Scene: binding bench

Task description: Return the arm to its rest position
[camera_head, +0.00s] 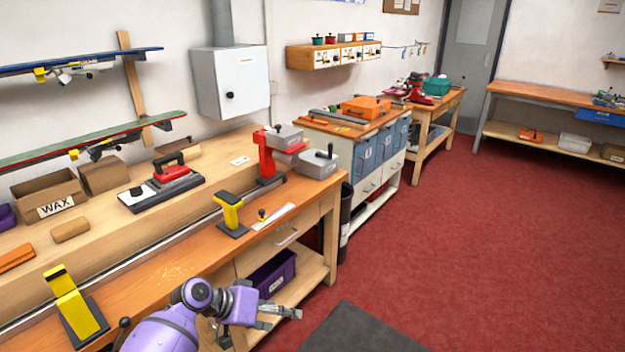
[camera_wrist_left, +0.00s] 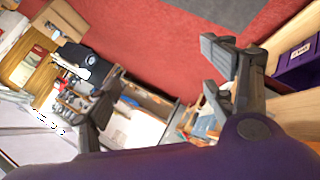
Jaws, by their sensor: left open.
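My left arm is purple and comes in at the bottom of the head view, in front of the bench. Its gripper (camera_head: 281,318) points right, beyond the bench's front edge and over the red floor. In the left wrist view, the two dark fingers of this gripper (camera_wrist_left: 160,92) stand wide apart with nothing between them. My right gripper is in neither view.
A purple bin (camera_head: 272,274) sits on the shelf below, close to my gripper. The red floor (camera_head: 480,240) on the right is clear.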

